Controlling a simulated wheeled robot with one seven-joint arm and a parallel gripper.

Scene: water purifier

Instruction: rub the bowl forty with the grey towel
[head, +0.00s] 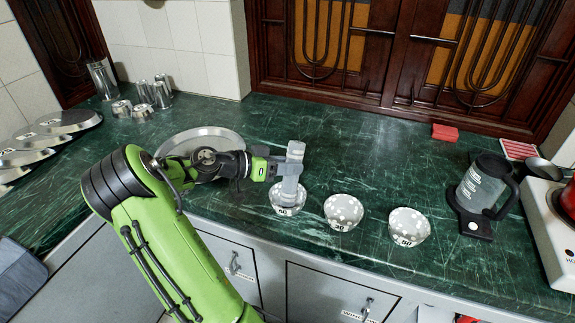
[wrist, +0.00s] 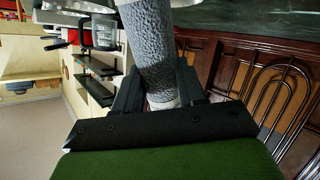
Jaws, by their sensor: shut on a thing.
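My gripper (head: 276,168) is shut on the grey towel (head: 291,162), a rolled, upright strip. In the wrist view the towel (wrist: 150,45) stands between the two dark fingers of my gripper (wrist: 155,85). The towel's lower end is over the leftmost bowl (head: 288,208), a patterned bowl whose small label seems to read 40. The towel hides part of this bowl's inside, and I cannot tell whether it touches the bowl. To the right stand a second bowl (head: 343,212), labelled about 30, and a third bowl (head: 409,227), labelled about 50.
A round metal plate (head: 222,133) lies behind my arm. Metal cups (head: 160,92) and several lids (head: 60,122) are at the left.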

